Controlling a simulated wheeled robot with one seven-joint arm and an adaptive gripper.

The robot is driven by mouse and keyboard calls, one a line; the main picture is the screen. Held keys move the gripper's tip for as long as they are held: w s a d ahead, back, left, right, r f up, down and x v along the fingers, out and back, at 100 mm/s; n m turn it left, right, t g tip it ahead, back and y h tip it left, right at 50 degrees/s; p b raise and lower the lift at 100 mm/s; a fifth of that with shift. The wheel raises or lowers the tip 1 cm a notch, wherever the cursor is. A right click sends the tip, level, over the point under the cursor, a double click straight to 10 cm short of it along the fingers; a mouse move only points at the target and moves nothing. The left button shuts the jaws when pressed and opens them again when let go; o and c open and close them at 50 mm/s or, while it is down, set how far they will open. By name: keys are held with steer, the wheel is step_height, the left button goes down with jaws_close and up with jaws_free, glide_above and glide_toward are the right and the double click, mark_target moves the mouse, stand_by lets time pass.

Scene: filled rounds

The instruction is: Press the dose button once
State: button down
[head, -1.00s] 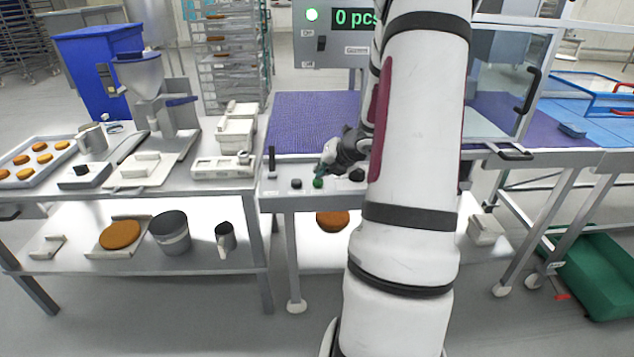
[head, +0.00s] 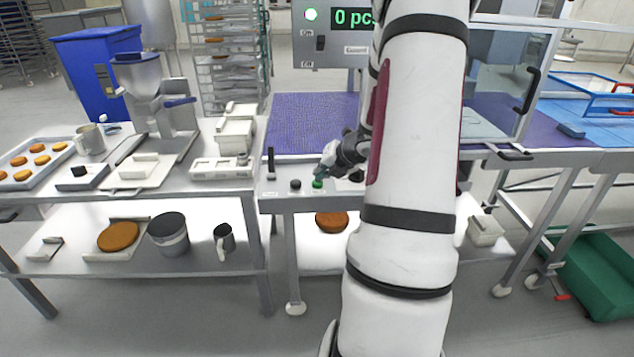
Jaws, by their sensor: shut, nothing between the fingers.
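A green button (head: 317,184) sits on the front panel (head: 275,203) of the conveyor with the purple belt. Black knobs stand on either side of it, one at the left (head: 295,185) and one at the right (head: 357,176), partly hidden by my arm. I cannot read a label that says which control is the dose button. My gripper (head: 321,174) is shut and empty, pointing down just above and behind the green button. I cannot tell whether its tips touch the button. A depositor with a hopper (head: 137,70) stands on the left table.
A black upright lever (head: 270,160) stands left of the knobs. A white scale-like box (head: 222,168) and a tray of buns (head: 35,160) are on the left table. A clear guard (head: 497,80) is at right.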

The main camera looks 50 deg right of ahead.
steer(key=shift+f, duration=0.2)
steer(key=shift+r, duration=0.1)
stand_by(0.4)
steer(key=shift+r+p, duration=0.75)
steer(key=shift+r, duration=0.15)
step_height(320, 180, up, 5)
steer(key=p, duration=0.4)
steer(key=shift+s+p, duration=0.1)
steer(key=shift+p, duration=0.2)
stand_by(0.5)
